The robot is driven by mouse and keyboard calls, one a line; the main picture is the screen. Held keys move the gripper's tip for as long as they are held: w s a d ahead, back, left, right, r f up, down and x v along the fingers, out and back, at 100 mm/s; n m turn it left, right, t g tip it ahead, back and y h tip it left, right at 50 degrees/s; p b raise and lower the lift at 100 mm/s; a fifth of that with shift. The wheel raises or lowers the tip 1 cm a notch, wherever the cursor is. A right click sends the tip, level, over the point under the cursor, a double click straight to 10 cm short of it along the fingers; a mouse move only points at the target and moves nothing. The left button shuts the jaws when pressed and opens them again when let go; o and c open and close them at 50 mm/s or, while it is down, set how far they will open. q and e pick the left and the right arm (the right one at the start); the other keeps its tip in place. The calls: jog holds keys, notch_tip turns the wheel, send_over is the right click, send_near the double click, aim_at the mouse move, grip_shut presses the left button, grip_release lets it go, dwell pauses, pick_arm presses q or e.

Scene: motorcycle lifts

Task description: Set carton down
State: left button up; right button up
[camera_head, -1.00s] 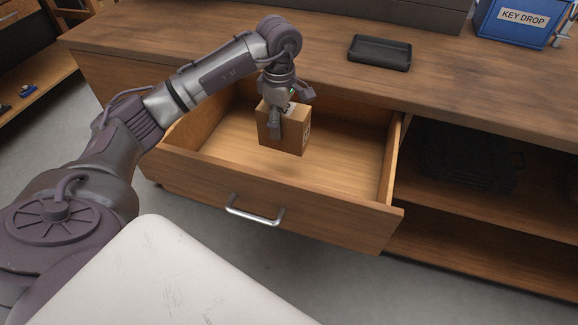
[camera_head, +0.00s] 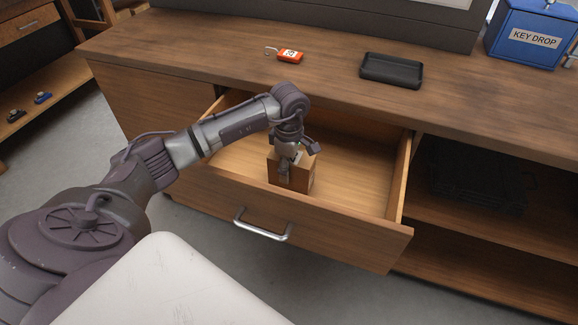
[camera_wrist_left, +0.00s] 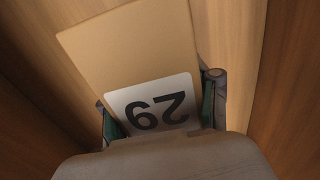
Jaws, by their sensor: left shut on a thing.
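The brown carton (camera_head: 308,172) is low inside the open wooden drawer (camera_head: 352,178), near its front panel. I cannot tell whether its underside touches the drawer floor. My left gripper (camera_head: 292,165) is shut on the carton from above. In the left wrist view the carton (camera_wrist_left: 120,55) fills the middle, with a white label reading 29 between the fingers of my left gripper (camera_wrist_left: 163,115). The lower part of the carton is partly hidden by the drawer front in the head view. My right gripper is not in view.
The drawer has a metal handle (camera_head: 263,225). The counter above holds an orange tag (camera_head: 290,55), a black tray (camera_head: 391,70) and a blue key drop box (camera_head: 530,38). Open shelves (camera_head: 480,200) lie to the right. The drawer's right part is free.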

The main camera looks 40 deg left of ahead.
pick_arm(q)
jog(key=o, duration=1.4)
jog(key=shift+f, duration=0.1)
jog(key=shift+c, duration=0.2)
notch_tip(320, 180, up, 12)
jog(key=shift+r, duration=0.15)
